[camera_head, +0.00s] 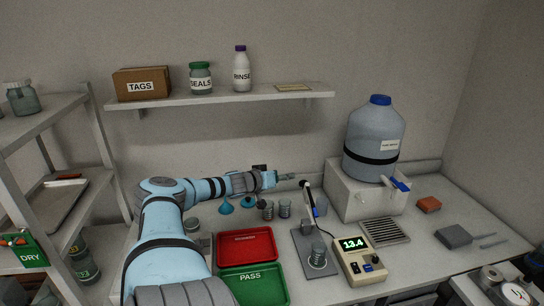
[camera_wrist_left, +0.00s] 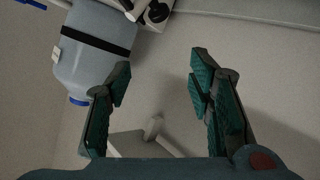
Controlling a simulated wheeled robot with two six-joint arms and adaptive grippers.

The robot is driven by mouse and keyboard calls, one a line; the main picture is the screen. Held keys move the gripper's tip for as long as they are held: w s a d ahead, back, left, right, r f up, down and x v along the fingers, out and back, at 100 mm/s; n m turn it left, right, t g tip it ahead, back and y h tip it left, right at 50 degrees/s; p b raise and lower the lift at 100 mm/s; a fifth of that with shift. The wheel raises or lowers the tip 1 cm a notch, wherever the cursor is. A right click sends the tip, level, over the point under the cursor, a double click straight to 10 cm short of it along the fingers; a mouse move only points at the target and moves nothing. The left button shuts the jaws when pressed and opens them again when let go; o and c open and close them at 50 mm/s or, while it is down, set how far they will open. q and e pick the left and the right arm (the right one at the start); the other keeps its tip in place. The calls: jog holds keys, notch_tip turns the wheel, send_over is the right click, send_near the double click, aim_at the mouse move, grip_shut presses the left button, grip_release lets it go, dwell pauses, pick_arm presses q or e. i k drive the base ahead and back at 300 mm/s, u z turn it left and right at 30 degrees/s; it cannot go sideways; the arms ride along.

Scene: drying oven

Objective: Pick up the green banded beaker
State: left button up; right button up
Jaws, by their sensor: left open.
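Two small grey glass beakers (camera_head: 268,212) (camera_head: 284,209) stand on the bench below and slightly left of my left gripper. Another glass vessel (camera_head: 193,225) stands beside my left arm, partly hidden. One more beaker (camera_head: 318,252) stands on the grey stand's base. I cannot make out a green band on any of them. My left gripper (camera_head: 287,177) is above the bench, apart from the beakers. In the left wrist view its fingers (camera_wrist_left: 160,75) are spread with nothing between them. My right gripper is not in view.
A lamp-like stand (camera_head: 306,205) and a meter reading 13.4 (camera_head: 358,258) are right of the beakers. A large blue-capped carboy (camera_head: 374,142), also upside down in the wrist view (camera_wrist_left: 90,55), sits on a white block (camera_head: 350,195). Red (camera_head: 246,244) and green (camera_head: 253,284) trays lie in front.

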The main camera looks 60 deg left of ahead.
aim_at(318, 248)
jog(key=u, duration=0.05)
jog(key=k, duration=1.05)
